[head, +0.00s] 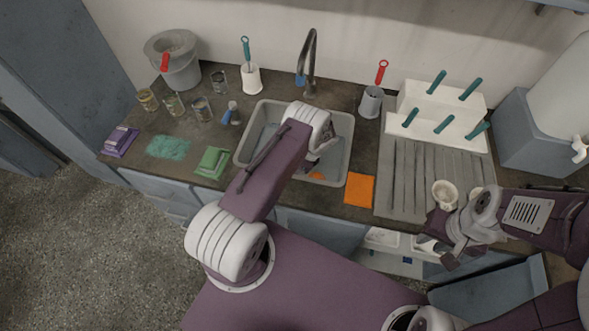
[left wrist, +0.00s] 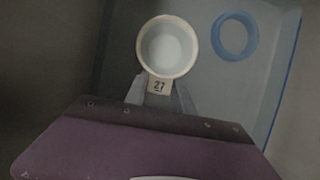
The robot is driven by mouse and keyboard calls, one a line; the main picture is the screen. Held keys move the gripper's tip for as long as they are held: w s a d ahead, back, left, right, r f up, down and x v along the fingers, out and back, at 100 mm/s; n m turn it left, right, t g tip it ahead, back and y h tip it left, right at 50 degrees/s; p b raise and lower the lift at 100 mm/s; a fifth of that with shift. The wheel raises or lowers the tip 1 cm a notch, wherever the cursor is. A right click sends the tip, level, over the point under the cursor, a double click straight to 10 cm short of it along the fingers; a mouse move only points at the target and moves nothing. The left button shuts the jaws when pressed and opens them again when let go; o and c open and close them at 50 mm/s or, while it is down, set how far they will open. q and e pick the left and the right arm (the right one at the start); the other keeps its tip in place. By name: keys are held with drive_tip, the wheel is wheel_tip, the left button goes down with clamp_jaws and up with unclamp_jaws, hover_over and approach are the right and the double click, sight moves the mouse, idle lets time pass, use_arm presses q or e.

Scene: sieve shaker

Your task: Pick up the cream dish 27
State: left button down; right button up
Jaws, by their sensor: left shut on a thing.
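The cream dish 27 (left wrist: 167,47) shows in the left wrist view as a round, pale bowl with a tag reading 27 on its near side. My left gripper (left wrist: 160,92) is shut on it at the tag side. In the head view my left arm reaches over the sink (head: 348,130) and hides the dish and most of that gripper. My right gripper (head: 438,251) is at the counter's front edge on the right, with its fingers apart and nothing seen between them.
A blue ring (left wrist: 235,36) lies right of the dish in the left wrist view. A cream cup (head: 445,194) stands on the grey drainboard (head: 405,175) near my right gripper. A tap (head: 309,60) stands behind.

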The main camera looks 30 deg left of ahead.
use_arm(q)
drive_tip(key=shift+r, duration=4.55)
use_arm(e)
drive_tip(key=shift+r, duration=0.1)
use_arm(q)
drive_tip(key=shift+r, duration=0.1)
